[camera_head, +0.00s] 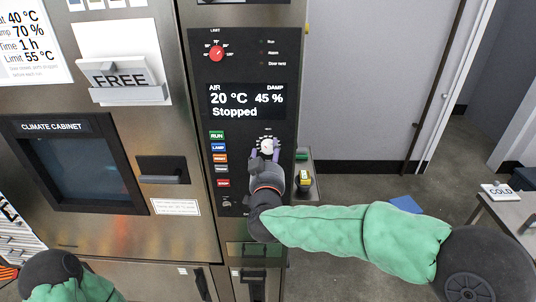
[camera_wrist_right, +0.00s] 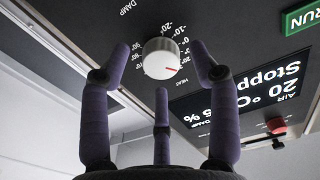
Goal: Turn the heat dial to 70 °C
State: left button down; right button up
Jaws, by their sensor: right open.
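The heat dial, a white round knob (camera_head: 267,146), is on the dark control panel (camera_head: 245,100) below the display. In the right wrist view, the dial (camera_wrist_right: 162,58) sits inside a ring of degree marks. My right gripper (camera_head: 265,158) is in front of the dial. In the wrist view the right gripper's purple fingers (camera_wrist_right: 162,75) are spread around the dial, one on each side and one below, with visible gaps.
The display (camera_head: 246,104) reads 20 °C, 45 %, Stopped. A red limit knob (camera_head: 216,54) is above it. Coloured buttons, including green RUN (camera_head: 217,135), line the panel's left side. A side table (camera_head: 500,208) with a COLD sign stands right.

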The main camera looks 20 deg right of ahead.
jog(key=shift+w+d, duration=0.2)
jog(key=shift+w, duration=0.4)
jog(key=c, duration=1.1)
jog(key=shift+c, duration=0.2)
jog(key=shift+f+m, duration=0.15)
jog(key=shift+m, duration=0.15)
